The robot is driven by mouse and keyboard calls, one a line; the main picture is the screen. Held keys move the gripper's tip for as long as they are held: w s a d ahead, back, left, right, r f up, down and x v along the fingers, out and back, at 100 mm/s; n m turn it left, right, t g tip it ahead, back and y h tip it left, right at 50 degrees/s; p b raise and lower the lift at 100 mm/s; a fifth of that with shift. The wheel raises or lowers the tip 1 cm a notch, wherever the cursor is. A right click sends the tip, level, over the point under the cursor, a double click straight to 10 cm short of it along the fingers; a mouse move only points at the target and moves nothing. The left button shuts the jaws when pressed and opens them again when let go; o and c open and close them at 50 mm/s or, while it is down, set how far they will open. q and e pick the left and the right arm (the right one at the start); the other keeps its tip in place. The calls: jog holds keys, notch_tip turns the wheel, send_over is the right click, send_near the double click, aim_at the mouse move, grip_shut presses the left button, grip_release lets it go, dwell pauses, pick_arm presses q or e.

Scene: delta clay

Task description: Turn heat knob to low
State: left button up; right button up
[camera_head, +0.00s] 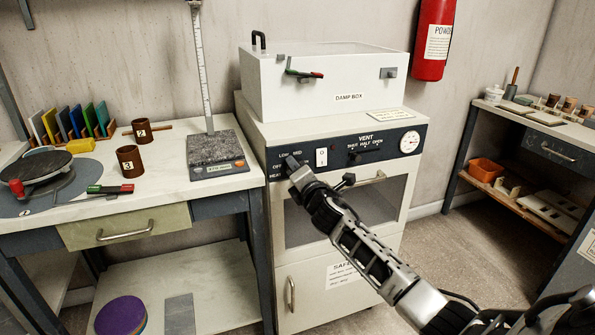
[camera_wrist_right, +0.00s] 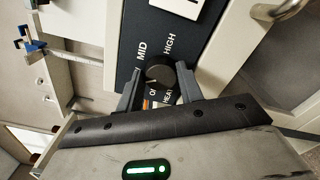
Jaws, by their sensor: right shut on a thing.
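The heat knob (camera_wrist_right: 160,72) is a dark round knob on the dark control panel (camera_wrist_right: 208,42) of the white cabinet. In the right wrist view the labels MID and HIGH show beside it, with HEAT below. My right gripper (camera_wrist_right: 159,88) is shut on the knob, one finger on each side. In the head view the right gripper (camera_head: 295,166) reaches the panel's left end and hides most of the knob. LOW, MID and OFF labels show around it there. I cannot tell which mark the knob points to. My left gripper is not in view.
A door handle (camera_head: 370,180) is below the panel. The damp box (camera_head: 340,90) stands on top. A worktable (camera_head: 180,184) adjoins on the left.

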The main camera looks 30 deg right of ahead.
jog(key=o, duration=1)
jog(key=v, duration=1.6)
jog(key=shift+d+f+p, duration=0.1)
jog(key=shift+p, duration=0.25)
